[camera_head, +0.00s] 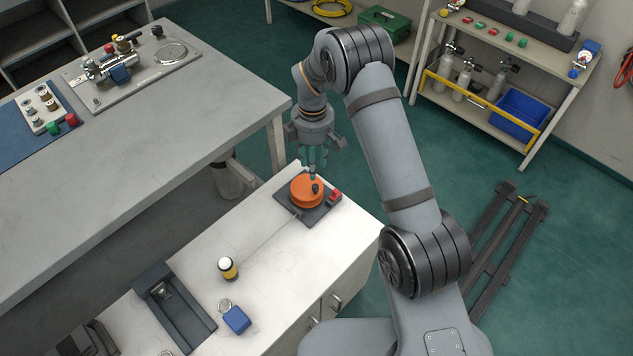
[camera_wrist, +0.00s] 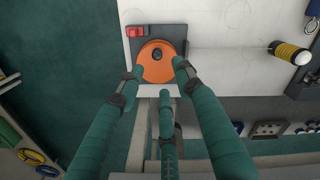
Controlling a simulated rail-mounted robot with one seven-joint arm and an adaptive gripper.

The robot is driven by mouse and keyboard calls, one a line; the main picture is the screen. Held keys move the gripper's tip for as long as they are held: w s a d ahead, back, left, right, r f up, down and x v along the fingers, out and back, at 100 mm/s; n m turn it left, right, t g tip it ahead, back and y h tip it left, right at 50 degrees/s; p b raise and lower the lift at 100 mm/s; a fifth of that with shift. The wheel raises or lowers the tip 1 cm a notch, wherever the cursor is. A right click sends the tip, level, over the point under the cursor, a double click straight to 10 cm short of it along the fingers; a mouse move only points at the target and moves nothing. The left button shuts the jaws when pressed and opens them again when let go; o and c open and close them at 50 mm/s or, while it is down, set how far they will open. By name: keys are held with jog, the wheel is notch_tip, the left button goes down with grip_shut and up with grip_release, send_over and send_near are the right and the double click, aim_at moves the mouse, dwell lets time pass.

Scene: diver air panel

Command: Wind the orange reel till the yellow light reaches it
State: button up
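The orange reel (camera_head: 303,195) sits on a dark base plate near the far right end of the white counter. It has a dark crank knob (camera_head: 316,188) on top. My gripper (camera_head: 314,170) hangs just above the reel, fingers down. In the wrist view the orange reel (camera_wrist: 160,68) shows beyond the spread, empty fingers. The yellow light (camera_wrist: 285,52) is at upper right there. Contact with the knob cannot be told.
A red block (camera_head: 335,196) is on the reel's plate. A dark tray (camera_head: 175,310), a metal ring (camera_head: 224,305) and a blue block (camera_head: 237,320) lie nearer on the counter. A grey workbench (camera_head: 150,140) is at left. The counter between reel and light is clear.

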aim_at(315, 186)
jog(key=shift+w+d+f+n, duration=0.1)
jog(key=shift+d+f+n, duration=0.2)
jog(key=shift+f, duration=0.3)
notch_tip(315, 186, down, 9)
jog(key=shift+f+p, duration=0.2)
jog(key=shift+p, duration=0.25)
jog(key=shift+c, duration=0.5)
jog(key=c, duration=0.7)
grip_shut()
